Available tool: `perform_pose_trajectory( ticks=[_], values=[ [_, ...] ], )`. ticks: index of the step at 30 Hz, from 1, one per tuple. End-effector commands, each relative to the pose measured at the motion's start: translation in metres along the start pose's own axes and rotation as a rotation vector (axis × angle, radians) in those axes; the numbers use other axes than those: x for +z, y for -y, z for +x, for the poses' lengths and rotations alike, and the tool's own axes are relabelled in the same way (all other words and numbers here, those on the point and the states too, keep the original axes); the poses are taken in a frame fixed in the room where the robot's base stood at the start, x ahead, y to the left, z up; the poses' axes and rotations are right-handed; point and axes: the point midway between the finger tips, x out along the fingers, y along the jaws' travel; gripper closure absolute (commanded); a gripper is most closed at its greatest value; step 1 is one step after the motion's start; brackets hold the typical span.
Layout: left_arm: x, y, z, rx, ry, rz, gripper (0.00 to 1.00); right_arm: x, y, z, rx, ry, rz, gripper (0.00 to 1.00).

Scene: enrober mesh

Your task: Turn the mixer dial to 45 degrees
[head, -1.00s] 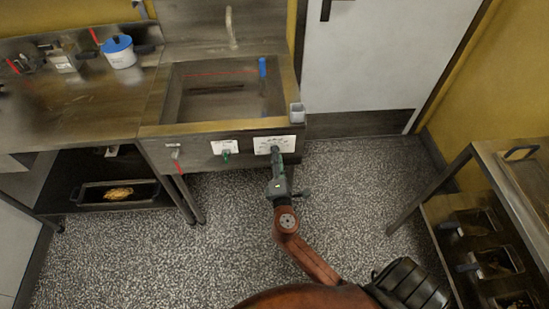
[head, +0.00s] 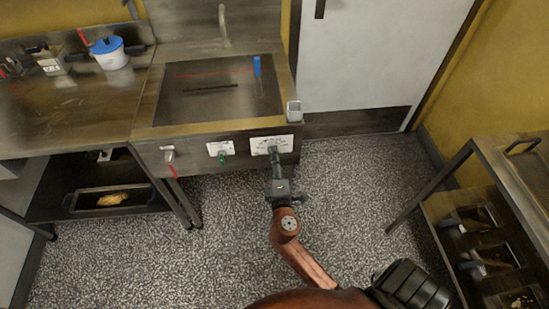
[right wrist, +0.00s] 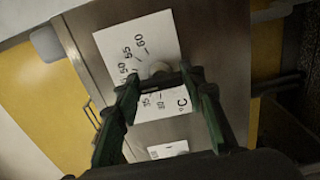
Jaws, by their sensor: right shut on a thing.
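In the head view this plate (head: 285,140) is on the right of the sink unit's front panel. My right gripper (head: 273,152) reaches the plate from the front. In the right wrist view its green fingers (right wrist: 157,82) are on either side of the knob and shut on it. The fingers hide part of the scale, including the numbers around 40 and 45, and I cannot read the dial's pointer. My left gripper is not in view.
A second white plate with a green knob (head: 222,157) and a lever with a red handle (head: 170,160) are left of the dial. A grey cup (head: 294,111) stands on the unit's right corner. A shelf rack (head: 490,160) is at the right. The floor between is clear.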

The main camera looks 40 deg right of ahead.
Motion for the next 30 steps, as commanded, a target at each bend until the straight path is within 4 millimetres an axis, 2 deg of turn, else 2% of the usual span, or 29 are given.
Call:
perform_pose_trajectory(
  ticks=[1, 2, 9, 20, 23, 30],
  values=[
    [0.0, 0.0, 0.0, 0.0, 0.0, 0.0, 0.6, 0.0, 0.001, 0.0, -0.003, 0.0, 0.0, 0.87],
    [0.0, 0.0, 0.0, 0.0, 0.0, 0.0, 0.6, 0.0, 0.001, 0.0, -0.003, 0.0, 0.0, 0.62],
    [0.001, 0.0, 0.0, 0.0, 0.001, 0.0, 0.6, 0.0, 0.001, 0.0, -0.002, 0.0, -0.001, 0.46],
    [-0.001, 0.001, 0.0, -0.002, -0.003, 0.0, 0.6, 0.0, 0.001, -0.005, -0.001, 0.0, 0.0, 0.45],
    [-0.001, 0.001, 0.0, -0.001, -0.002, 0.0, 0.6, 0.0, 0.002, -0.017, -0.003, 0.0, 0.0, 0.45],
    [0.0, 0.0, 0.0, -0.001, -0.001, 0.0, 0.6, 0.001, 0.002, -0.067, -0.004, 0.0, -0.001, 0.45]
  ],
)
